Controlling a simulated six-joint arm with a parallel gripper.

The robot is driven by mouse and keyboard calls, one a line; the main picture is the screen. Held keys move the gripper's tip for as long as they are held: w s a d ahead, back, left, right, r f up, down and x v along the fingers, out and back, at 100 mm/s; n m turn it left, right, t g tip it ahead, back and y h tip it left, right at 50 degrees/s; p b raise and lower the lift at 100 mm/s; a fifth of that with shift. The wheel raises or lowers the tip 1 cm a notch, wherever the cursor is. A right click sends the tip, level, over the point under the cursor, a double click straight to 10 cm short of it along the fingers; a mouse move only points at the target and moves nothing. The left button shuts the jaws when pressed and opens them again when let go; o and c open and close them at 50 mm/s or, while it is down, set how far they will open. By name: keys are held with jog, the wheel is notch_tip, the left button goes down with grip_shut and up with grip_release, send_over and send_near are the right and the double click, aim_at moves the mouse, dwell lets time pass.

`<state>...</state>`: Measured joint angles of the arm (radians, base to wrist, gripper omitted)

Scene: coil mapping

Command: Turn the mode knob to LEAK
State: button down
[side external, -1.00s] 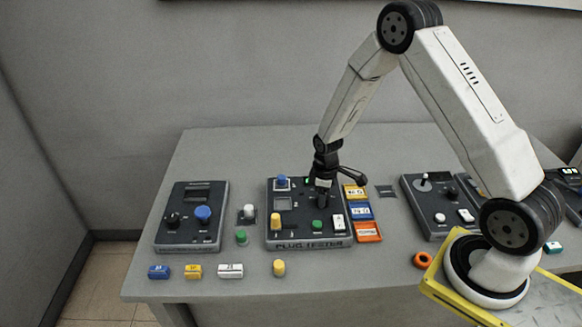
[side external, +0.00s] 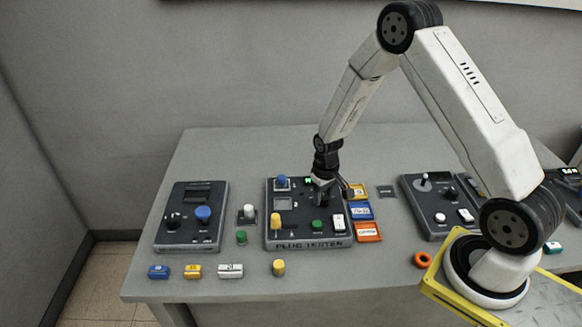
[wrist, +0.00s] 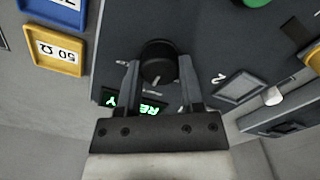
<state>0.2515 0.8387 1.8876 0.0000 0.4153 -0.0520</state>
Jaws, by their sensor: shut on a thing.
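The black mode knob (wrist: 158,62) sits on the dark plug tester panel (side external: 296,238). In the wrist view it stands between my two fingers, with a pale pointer line on its top. My gripper (wrist: 158,72) points down and is shut on the knob, one finger on each side. In the side view my gripper (side external: 323,196) covers the knob at the panel's right part. A small pale marking shows beside the knob in the wrist view, too small to read. I cannot make out the word LEAK or which setting the pointer faces.
A lit green display (wrist: 135,102) is close to my fingers.

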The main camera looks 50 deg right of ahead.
aim_at(323, 197)
jog(key=shift+m, duration=0.4)
jog(key=shift+c, duration=1.1)
grip_release()
jog(key=shift+r, duration=0.15)
jog(key=shift+r, duration=3.8)
